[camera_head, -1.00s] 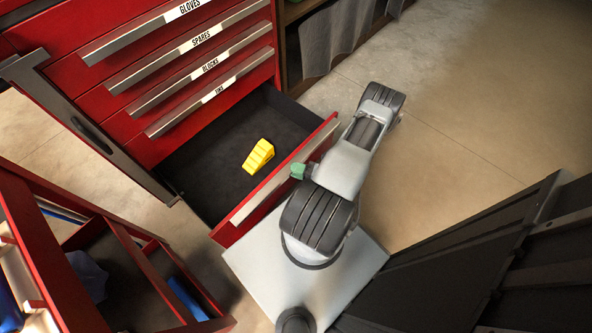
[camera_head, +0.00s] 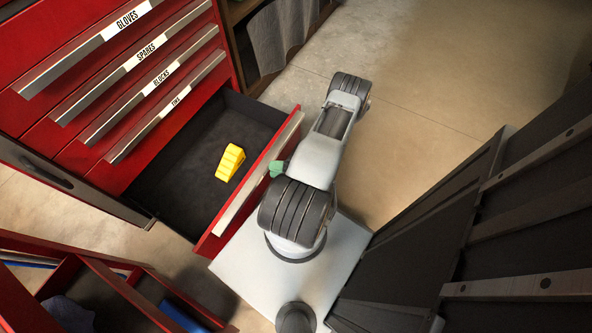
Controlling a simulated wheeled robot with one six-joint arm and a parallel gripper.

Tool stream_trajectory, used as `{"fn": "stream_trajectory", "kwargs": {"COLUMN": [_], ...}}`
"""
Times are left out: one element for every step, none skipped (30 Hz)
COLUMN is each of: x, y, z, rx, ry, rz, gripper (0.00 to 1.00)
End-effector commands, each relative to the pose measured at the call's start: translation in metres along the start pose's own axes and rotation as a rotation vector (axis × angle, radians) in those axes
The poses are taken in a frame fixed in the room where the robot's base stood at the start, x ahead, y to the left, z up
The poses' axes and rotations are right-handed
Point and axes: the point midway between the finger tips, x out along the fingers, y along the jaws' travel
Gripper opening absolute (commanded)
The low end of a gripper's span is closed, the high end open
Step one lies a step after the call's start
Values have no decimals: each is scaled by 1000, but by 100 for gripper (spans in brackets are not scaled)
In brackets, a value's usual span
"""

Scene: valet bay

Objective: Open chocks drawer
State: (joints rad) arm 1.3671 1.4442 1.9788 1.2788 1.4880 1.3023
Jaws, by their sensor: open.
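The open bottom drawer (camera_head: 183,187) of the red cabinet is pulled well out, with a dark lining. A yellow stepped wedge (camera_head: 230,162), like a wheel chock, lies inside it. The drawer's red front has a long pale handle (camera_head: 243,200) on its outer side; no label on it shows from above. My gripper (camera_head: 277,168) shows only as a small green-tipped part beside my arm, close to the outer side of that front. The rest of it is hidden under the arm. I cannot tell whether it touches the handle.
Closed drawers above carry labels, including GLOVES (camera_head: 133,15), SPARES and BLOCKS. A grey side door (camera_head: 75,180) stands open at the left. A red divided tray (camera_head: 110,290) is at lower left. Dark panels (camera_head: 430,230) stand at right. The floor (camera_head: 430,90) at upper right is clear.

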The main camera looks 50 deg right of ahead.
Motion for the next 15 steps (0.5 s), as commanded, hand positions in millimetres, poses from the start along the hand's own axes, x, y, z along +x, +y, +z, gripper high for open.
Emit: {"fn": "stream_trajectory", "kwargs": {"x": [-11, -17, -25, -32, -38, -47, -53, -59, -67, -72, -77, -84, -88, -92, -97], "y": [1, 1, 1, 1, 1, 1, 0, 0, 0, 0, 0, 0, 0, 0, 0], "z": [0, 1, 1, 1, 0, 1, 1, 0, 0, 0, 0, 0, 0, 0, 0], "rx": [-1, -1, -1, -2, -2, -2, -2, -2, -1, -2, -2, -1, -1, -1, 0], "ry": [-8, -8, -9, -8, -8, -8, -8, -7, -7, -6, -6, -5, -5, -5, -4], "rz": [-1, -1, -2, -2, -3, -2, -2, -2, -3, -3, -3, -3, -3, -4, -3], "gripper": [47, 47, 47, 47, 47, 47, 47, 47, 47, 47, 47, 47, 47, 47, 47]}}
